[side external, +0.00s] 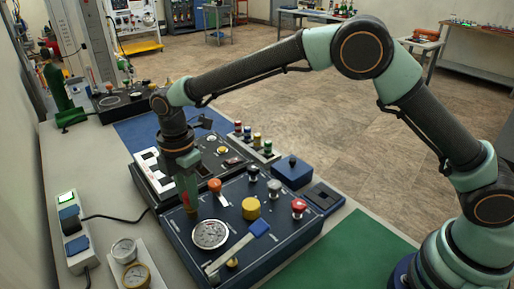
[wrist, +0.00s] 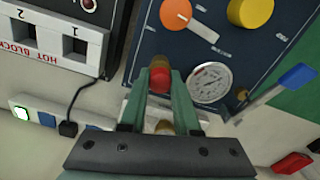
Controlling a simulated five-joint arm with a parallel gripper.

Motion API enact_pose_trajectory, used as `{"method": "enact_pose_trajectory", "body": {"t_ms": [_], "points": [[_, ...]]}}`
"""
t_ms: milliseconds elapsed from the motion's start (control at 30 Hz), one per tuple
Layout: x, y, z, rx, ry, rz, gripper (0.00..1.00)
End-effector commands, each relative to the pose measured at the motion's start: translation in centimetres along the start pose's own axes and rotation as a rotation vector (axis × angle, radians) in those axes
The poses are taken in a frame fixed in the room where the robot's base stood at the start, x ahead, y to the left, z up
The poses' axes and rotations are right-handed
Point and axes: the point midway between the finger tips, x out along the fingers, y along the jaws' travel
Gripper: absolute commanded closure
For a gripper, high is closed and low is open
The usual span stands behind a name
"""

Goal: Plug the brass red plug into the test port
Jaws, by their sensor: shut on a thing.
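My gripper (side external: 187,196) points down over the left edge of the dark blue control panel (side external: 290,232), beside the round white dial gauge (side external: 210,234). In the wrist view, my gripper (wrist: 160,82) has its green fingers shut on the red plug (wrist: 159,77). The plug appears over the panel, left of the dial gauge (wrist: 210,83). I cannot make out the test port, and I cannot tell whether the plug touches the panel.
The panel carries an orange knob (side external: 215,185), a yellow knob (side external: 250,208), a red knob (side external: 299,206) and a blue-handled lever (side external: 259,228). A black and white hot block (side external: 152,172) stands behind. A rack of coloured plugs (side external: 262,151) stands beyond.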

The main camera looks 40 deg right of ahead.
Motion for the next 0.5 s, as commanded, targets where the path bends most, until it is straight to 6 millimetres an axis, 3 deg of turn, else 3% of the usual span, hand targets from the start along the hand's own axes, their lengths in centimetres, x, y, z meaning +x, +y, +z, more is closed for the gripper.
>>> {"method": "enact_pose_trajectory", "body": {"t_ms": [467, 500], "points": [[0.95, -0.01, 0.01, 0.000, 0.000, 0.000, 1.00], [0.96, 0.00, 0.00, 0.000, 0.000, 0.000, 0.62]]}}
